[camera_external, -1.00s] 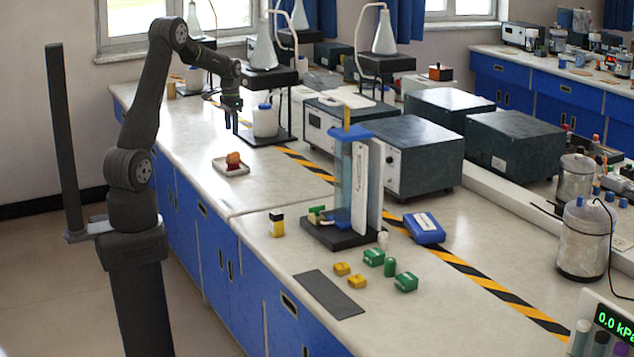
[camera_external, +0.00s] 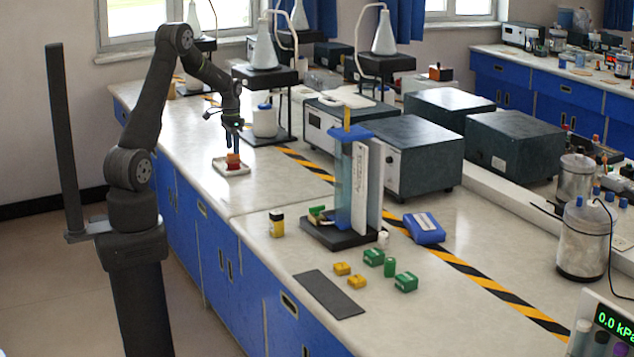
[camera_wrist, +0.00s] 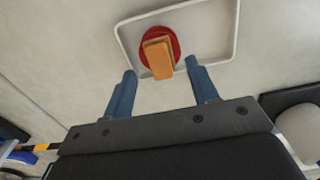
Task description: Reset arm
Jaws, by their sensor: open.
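My gripper (camera_external: 232,143) is low over the small white tray (camera_external: 240,171) on the left bench. An orange block (camera_external: 233,158) sits on a red round piece (camera_external: 231,167) in the tray. In the wrist view my gripper (camera_wrist: 160,85) shows two blue fingers spread apart, with nothing between them. The orange block (camera_wrist: 158,58) and red piece (camera_wrist: 174,42) lie just beyond the fingertips, inside the white tray (camera_wrist: 234,30). In the outside view the fingers overlap the block's top, so I cannot tell there whether they touch it.
A white jar with a blue lid (camera_external: 264,121) and a dark stand (camera_external: 284,137) are close behind the gripper. A blue column apparatus (camera_external: 344,190) stands nearer the camera. Yellow and green blocks (camera_external: 374,257) lie by a dark mat (camera_external: 328,294). The bench left of the tray is clear.

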